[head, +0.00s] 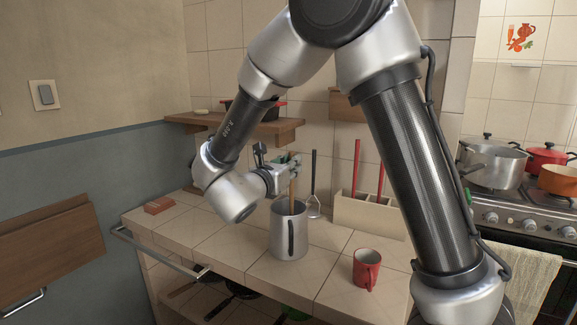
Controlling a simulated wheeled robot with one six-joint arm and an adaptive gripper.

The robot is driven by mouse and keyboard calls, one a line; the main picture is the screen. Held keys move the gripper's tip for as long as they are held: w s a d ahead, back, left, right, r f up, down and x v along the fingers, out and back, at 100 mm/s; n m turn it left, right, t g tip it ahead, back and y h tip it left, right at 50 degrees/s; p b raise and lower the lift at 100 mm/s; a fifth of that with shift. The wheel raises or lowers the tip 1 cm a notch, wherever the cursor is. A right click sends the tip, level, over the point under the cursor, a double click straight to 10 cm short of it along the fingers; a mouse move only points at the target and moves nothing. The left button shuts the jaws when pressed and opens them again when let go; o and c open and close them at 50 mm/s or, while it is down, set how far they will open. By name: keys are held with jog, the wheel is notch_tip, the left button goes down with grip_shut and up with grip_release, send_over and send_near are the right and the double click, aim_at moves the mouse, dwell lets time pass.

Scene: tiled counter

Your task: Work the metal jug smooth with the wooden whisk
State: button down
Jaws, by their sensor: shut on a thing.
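The metal jug (283,240) stands upright on the tiled counter, its dark handle toward me. The wooden whisk (292,194) stands nearly upright with its lower end down inside the jug, hidden by the jug's wall. My gripper (290,168) is above the jug's mouth, shut on the upper part of the whisk's handle. The arm's wrist partly covers the gripper, so the fingers show only in part. What is inside the jug cannot be seen.
A red mug (366,268) stands on the counter to the right. A beige holder (368,214) with red-handled tools is behind it. A brick-coloured block (158,206) lies at the left. Pots (492,165) stand on the stove.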

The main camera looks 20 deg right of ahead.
jog(key=shift+w+a, duration=0.3)
notch_tip(320, 180, up, 14)
dwell(1.3)
dwell(0.4)
jog(key=shift+r, duration=2.05)
